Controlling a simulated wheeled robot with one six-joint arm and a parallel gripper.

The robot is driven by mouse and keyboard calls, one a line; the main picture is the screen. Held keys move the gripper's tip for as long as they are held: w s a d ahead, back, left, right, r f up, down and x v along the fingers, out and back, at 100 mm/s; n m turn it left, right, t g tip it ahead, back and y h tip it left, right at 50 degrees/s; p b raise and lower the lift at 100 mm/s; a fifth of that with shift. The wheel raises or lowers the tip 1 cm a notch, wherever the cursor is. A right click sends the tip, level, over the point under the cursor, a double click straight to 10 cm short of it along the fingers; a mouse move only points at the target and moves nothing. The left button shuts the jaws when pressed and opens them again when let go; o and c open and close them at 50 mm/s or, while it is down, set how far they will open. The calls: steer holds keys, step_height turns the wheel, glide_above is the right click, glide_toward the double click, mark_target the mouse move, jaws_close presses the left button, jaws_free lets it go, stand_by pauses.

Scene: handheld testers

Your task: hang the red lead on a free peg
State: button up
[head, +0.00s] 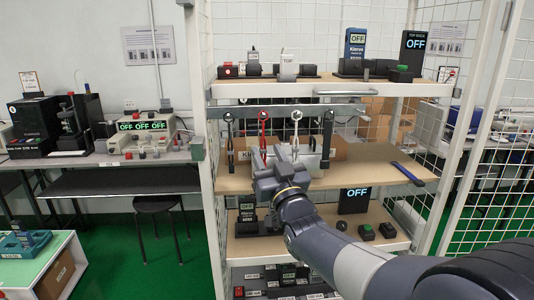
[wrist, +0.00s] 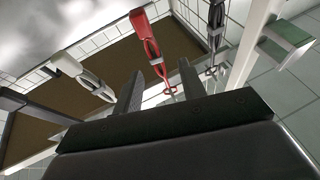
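The red lead (head: 263,128) hangs from a grey rail (head: 345,111) above the middle shelf, between a black lead (head: 229,130) on its left and a white lead (head: 296,120) on its right. Another black lead (head: 327,130) hangs further right. My gripper (head: 278,158) is below and in front of the red and white leads. In the wrist view my gripper (wrist: 160,76) is open, its two fingers apart. The red lead (wrist: 143,24) comes down into the gap between them; I cannot tell whether it touches either finger. No free peg can be made out clearly.
The white lead (wrist: 78,70) and a black lead (wrist: 216,22) hang either side of the fingers. A box labelled Kleron stands behind my gripper. A blue tool (head: 407,173) lies on the middle shelf (head: 360,170). Rack posts and wire mesh bound the sides.

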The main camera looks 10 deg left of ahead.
steer(key=b+v, duration=0.1)
steer(key=v, duration=0.8)
steer(key=shift+s+d+f, duration=0.15)
steer(key=shift+s+d, duration=0.05)
steer(key=p+x, duration=0.1)
steer(key=x, duration=0.9)
steer(key=shift+w+a+r, duration=0.2)
steer(key=shift+w+r+p, duration=0.1)
steer(key=shift+r+p, duration=0.15)
steer(key=shift+p, duration=0.35)
steer(key=shift+s+d+r+p, duration=0.1)
steer(key=shift+s+r+p, duration=0.05)
steer(key=shift+s+p, duration=0.35)
